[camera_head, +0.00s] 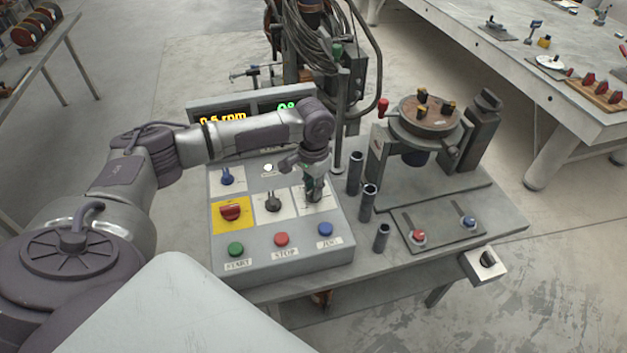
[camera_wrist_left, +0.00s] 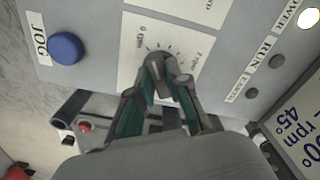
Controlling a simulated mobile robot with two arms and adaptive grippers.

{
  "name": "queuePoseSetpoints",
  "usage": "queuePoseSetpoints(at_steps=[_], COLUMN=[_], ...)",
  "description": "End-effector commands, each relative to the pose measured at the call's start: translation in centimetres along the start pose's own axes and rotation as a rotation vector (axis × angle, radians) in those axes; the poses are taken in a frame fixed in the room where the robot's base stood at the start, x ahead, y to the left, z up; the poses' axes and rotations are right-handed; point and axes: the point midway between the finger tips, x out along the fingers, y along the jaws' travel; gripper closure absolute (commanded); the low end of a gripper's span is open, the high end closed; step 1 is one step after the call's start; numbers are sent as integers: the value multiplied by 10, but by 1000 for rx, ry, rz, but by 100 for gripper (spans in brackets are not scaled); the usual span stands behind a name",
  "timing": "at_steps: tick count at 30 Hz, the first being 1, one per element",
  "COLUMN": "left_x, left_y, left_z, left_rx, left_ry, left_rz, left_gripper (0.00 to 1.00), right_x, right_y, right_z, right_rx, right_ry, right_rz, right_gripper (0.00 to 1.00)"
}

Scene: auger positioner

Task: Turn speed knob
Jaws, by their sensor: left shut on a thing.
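The speed knob (camera_wrist_left: 158,66) is a small grey knob on a white dial plate (camera_wrist_left: 135,45) marked in rpm, seen in the left wrist view. My left gripper (camera_wrist_left: 163,82) has its fingers shut on the knob, one on each side. In the head view my left gripper (camera_head: 314,192) points down at the upper right of the control panel (camera_head: 290,262) and hides most of the knob. The lit display (camera_head: 222,117) behind my arm reads about 0.5 rpm, partly covered. My right gripper is in neither view.
A blue JOG button (camera_head: 325,229), a red STOP button (camera_head: 281,239) and a green START button (camera_head: 236,249) line the panel's front. A yellow-backed red switch (camera_head: 231,212) and a black selector (camera_head: 272,202) are to the left. Dark upright tubes (camera_head: 367,202) stand close at right.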

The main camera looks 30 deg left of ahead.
Motion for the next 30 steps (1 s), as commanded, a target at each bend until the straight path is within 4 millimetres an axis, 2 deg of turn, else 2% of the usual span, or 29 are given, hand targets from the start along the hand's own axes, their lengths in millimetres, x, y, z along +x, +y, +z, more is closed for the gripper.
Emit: queuePoseSetpoints(at_steps=[1,3,12,30], left_x=[-6,-6,-4,-2], left_y=[1,1,0,0], left_z=[0,0,0,-1], left_rx=[42,108,392,964], left_ry=[0,0,1,3], left_rz=[1,2,2,-1], left_gripper=[100,100,100,100], right_x=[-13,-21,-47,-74], right_y=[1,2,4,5], right_z=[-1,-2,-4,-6], right_rx=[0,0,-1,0], right_ry=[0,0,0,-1], right_rz=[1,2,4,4], right_gripper=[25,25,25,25])
